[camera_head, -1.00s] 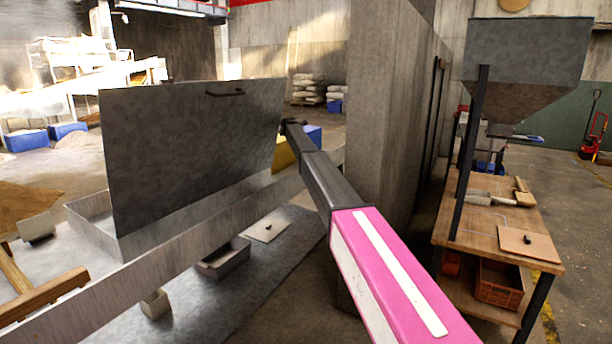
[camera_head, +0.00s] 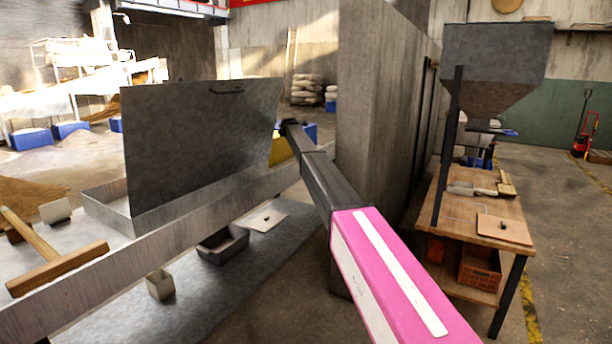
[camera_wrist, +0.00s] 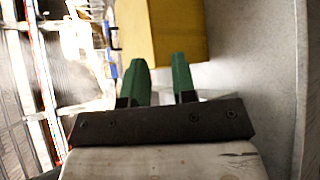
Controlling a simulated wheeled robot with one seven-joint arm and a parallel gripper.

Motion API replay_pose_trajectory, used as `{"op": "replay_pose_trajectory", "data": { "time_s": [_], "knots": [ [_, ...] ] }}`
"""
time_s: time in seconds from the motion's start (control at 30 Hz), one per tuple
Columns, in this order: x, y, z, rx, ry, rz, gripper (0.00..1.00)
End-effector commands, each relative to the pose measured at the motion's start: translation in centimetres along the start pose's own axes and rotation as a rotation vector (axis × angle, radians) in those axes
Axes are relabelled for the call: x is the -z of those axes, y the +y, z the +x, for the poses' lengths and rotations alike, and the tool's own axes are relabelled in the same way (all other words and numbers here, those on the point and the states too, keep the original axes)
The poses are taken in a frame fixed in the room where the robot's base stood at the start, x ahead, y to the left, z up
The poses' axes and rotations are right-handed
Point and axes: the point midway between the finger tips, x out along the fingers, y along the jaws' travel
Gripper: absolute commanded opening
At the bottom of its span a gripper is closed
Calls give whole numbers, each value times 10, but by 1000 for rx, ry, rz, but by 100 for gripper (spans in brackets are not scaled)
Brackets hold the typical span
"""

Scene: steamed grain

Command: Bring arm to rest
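My arm, pink with a black forearm, reaches forward in the head view to the end of the open grey metal lid (camera_head: 200,150). In the wrist view my gripper (camera_wrist: 158,66) has two green fingers standing apart with nothing visible held between them. A yellow block-like thing (camera_wrist: 178,30) lies beyond the fingertips; I cannot tell whether they touch it. A yellow patch (camera_head: 280,150) also shows beside the arm's far end in the head view. The fingers are too small and hidden to make out there.
A concrete pillar (camera_head: 378,110) stands close right of my arm. A wooden workbench (camera_head: 465,215) under a metal hopper (camera_head: 490,60) stands further right. A wooden T-shaped tool (camera_head: 60,268) lies on the left. Open floor (camera_head: 575,250) shows at the far right.

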Motion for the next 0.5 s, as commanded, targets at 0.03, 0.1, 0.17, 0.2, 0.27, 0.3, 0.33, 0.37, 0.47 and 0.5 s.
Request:
{"op": "replay_pose_trajectory", "data": {
  "time_s": [0.03,0.1,0.17,0.2,0.27,0.3,0.33,0.37,0.47,0.5],
  "knots": [
    [0,-7,-3,7,1,11,25],
    [1,-14,-5,14,3,26,25],
    [2,-20,-7,21,5,37,25],
    [2,-26,-9,28,6,48,25],
    [3,-36,-12,39,8,67,25],
    [4,-42,-14,46,9,79,25],
    [5,-46,-16,52,10,90,25],
    [5,-51,-17,56,11,99,25],
    [8,-75,-27,85,15,148,25],
    [9,-87,-33,99,16,172,25]
  ]
}}
